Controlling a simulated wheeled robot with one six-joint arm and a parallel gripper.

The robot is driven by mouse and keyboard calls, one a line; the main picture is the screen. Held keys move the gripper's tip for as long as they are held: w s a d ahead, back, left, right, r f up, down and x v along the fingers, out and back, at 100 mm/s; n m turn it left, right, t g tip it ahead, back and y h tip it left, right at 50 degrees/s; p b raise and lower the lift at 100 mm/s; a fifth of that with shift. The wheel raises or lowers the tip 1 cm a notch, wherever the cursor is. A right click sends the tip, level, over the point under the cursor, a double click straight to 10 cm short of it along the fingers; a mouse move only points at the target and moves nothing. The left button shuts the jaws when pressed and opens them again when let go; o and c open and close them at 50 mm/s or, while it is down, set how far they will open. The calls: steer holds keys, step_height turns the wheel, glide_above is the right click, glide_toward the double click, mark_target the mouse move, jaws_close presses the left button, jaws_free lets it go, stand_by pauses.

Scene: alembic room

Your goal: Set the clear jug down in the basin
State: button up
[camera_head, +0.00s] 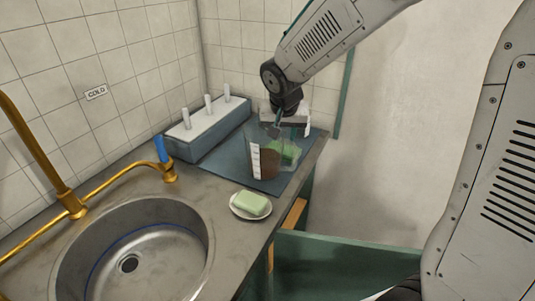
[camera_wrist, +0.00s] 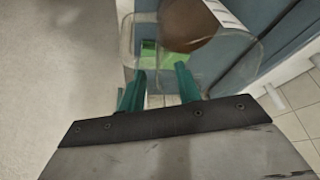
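The clear jug (camera_head: 265,163) stands on the blue mat on the counter, with brown contents and a white label strip. In the wrist view the clear jug (camera_wrist: 215,48) shows just beyond the fingertips, its brown contents near the top edge. My gripper (camera_wrist: 161,75) has its two green fingers apart, with a gap between them. In the head view my gripper (camera_head: 282,126) is close above and behind the jug, partly hidden. I cannot tell whether a finger touches it. The round metal basin (camera_head: 165,262) is at the lower left and looks empty.
A green block (camera_head: 287,150) in a clear container is beside the jug. A soap dish (camera_head: 239,212) with green soap lies between mat and basin. A gold tap (camera_head: 45,165) and a blue-handled valve (camera_head: 162,152) stand behind the basin. A pegged rack (camera_head: 208,125) is along the wall.

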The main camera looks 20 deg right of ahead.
steer(key=x, duration=0.2)
steer(key=shift+w+d+f, duration=0.1)
steer(key=shift+w+f, duration=0.05)
steer(key=shift+f, duration=0.1)
jaws_close()
stand_by(1.2)
